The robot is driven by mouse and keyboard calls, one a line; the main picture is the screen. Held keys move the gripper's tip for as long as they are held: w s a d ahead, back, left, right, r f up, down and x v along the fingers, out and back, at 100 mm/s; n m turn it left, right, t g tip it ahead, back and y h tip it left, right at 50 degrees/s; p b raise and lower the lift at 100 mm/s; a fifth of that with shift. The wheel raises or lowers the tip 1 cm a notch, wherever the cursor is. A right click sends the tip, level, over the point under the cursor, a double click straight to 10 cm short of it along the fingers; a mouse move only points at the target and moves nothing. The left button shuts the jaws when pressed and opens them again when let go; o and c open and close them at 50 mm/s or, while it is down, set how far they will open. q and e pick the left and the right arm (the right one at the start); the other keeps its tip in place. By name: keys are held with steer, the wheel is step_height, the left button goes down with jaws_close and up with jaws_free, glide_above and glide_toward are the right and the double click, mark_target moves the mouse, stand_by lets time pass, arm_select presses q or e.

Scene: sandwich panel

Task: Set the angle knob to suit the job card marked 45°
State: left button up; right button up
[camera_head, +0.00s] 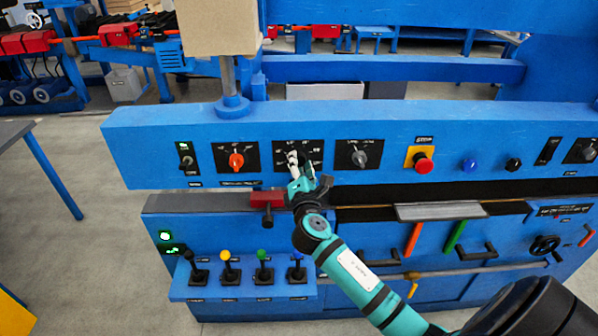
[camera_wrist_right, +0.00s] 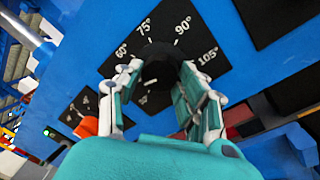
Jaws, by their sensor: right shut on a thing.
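The angle knob (camera_wrist_right: 157,52) is a dark round knob on a black dial plate (camera_wrist_right: 162,20), with 60°, 75°, 90° and 105° legible around it in the wrist view. My right gripper (camera_wrist_right: 160,68) is shut on the knob, one finger on each side. A short white mark shows between the fingers; I cannot tell which number the knob points to. The lower-left part of the scale is hidden by a finger. In the head view my right gripper (camera_head: 294,160) covers the knob in front of its dial plate (camera_head: 313,147). No job card is legible. My left gripper is not in view.
An orange-red knob (camera_head: 236,160) sits left of the dial and a grey knob (camera_head: 359,157) sits right of it. A red emergency button (camera_head: 424,165) is further right. Below are a red block (camera_head: 267,198) and several coloured joysticks (camera_head: 229,270).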

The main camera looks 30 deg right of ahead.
steer(key=shift+f+m+b, duration=0.1)
steer(key=shift+m+b, duration=0.4)
steer(key=shift+m, duration=0.4)
steer(key=o, duration=1.2)
steer(key=shift+c, duration=0.2)
steer(key=v, duration=1.2)
